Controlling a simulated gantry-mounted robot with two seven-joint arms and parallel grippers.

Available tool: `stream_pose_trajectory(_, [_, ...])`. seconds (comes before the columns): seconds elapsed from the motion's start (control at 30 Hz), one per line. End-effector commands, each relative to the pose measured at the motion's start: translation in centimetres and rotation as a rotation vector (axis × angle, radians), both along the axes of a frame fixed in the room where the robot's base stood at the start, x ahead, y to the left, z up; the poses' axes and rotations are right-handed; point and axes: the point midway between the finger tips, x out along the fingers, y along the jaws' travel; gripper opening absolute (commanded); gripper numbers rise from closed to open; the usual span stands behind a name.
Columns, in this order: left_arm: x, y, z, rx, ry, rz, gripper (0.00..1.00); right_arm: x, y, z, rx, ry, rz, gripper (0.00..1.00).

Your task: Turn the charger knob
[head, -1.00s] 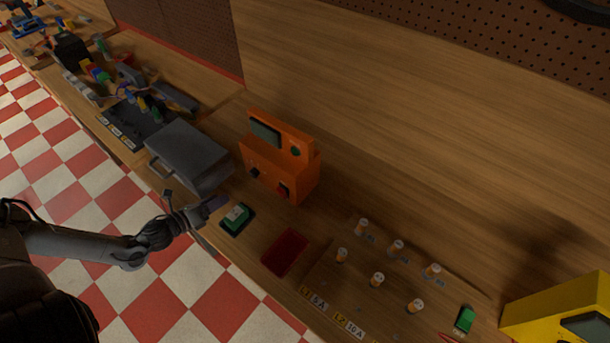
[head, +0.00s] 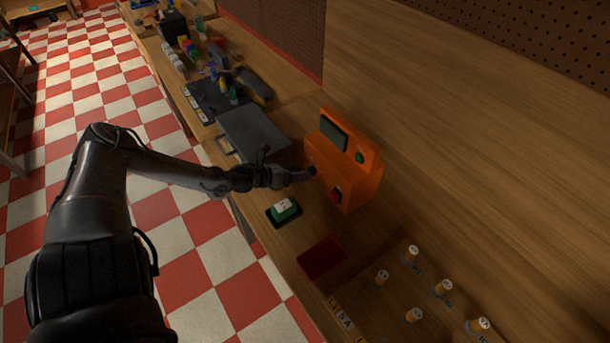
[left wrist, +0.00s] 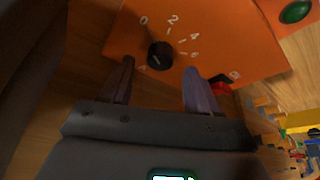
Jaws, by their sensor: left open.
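The orange charger (head: 352,185) stands on the workbench, with a dark screen and a green button on its upper face. Its black knob (left wrist: 160,55) shows in the left wrist view, ringed by white numbers. In the head view the knob (head: 312,170) is small, at the left of the charger's front. My left gripper (head: 308,175) is close in front of the knob. In the left wrist view its two fingers (left wrist: 158,88) are apart, with the knob just beyond the gap between them; I see no contact. My right gripper is in no view.
A red switch (head: 336,195) sits on the charger's front, right of the knob. A grey case (head: 252,134) stands to the left. Several pegs stand at lower right.

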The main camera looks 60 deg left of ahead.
Motion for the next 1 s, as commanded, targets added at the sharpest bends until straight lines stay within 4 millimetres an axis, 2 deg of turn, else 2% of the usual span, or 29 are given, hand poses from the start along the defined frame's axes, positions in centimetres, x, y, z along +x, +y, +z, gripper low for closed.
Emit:
stream_pose_trajectory(0.1, [1.2, -0.1, -0.4, -0.001, -0.004, 0.003, 0.61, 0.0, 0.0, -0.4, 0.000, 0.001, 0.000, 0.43])
stream_pose_trajectory(0.3, [2.2, -0.2, -0.8, 0.000, -0.003, 0.001, 0.61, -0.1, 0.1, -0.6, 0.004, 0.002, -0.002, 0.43])
stream_pose_trajectory(0.7, [2.5, -0.3, -0.9, 0.000, 0.000, 0.000, 0.61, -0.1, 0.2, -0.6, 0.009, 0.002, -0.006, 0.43])
stream_pose_trajectory(0.77, [2.5, -0.3, -0.9, 0.000, 0.000, 0.000, 0.53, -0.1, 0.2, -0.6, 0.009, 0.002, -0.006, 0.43])
stream_pose_trajectory(1.0, [2.5, -0.3, -0.9, 0.000, 0.000, 0.000, 0.17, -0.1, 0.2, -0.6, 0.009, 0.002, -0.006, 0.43])
